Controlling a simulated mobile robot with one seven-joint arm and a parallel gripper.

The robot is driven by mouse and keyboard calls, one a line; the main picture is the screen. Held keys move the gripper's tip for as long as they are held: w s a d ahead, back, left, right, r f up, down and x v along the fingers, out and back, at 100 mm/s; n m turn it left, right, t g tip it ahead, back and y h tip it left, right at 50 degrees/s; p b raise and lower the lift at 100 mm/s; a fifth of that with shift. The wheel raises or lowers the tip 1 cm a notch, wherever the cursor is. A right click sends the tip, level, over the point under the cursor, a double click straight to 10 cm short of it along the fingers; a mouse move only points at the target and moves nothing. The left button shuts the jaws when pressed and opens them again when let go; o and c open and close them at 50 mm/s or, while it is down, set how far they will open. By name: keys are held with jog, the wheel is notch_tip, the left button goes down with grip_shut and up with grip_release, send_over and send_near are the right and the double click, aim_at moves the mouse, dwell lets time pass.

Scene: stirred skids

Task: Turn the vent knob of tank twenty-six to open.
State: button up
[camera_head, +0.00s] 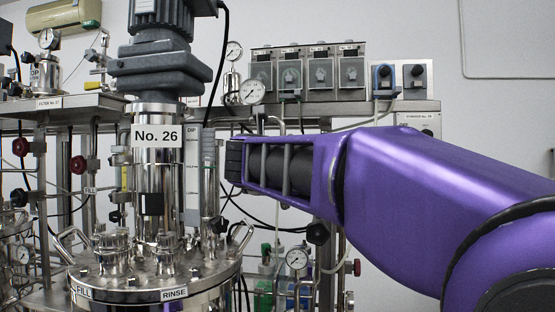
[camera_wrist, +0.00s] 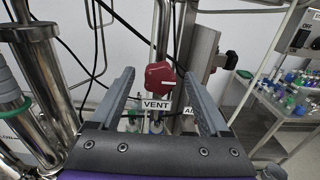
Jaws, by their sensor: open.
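Tank twenty-six is the steel vessel (camera_head: 150,284) at the left in the head view, with a "No. 26" label (camera_head: 157,135) on its neck. In the wrist view a dark red knob (camera_wrist: 160,75) sits just above a "VENT" label (camera_wrist: 156,105). My gripper (camera_wrist: 162,80) is open, with one grey finger on each side of the knob and a gap to both. I cannot tell how far ahead of the fingertips the knob is. In the head view the vent knob cannot be made out near the end of my purple arm.
A second label (camera_wrist: 189,111), partly hidden by the right finger, is beside "VENT". Steel pipes (camera_wrist: 42,75) and black cables stand at the left of the wrist view. A bench with several small bottles (camera_wrist: 285,90) is at the right. Pump units (camera_head: 320,72) stand on a shelf behind my arm.

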grip_shut()
dwell(0.3)
jog(key=shift+r+n+p, duration=0.1)
jog(key=shift+n+p, duration=0.2)
jog(key=n+p, duration=0.3)
jog(key=n, duration=0.4)
jog(key=n+p, duration=0.4)
jog(key=n, duration=0.3)
jog(key=n+p, duration=0.3)
jog(key=n, duration=0.4)
jog(key=shift+a+f, duration=0.15)
jog(key=shift+f, duration=0.15)
jog(key=shift+n, duration=0.4)
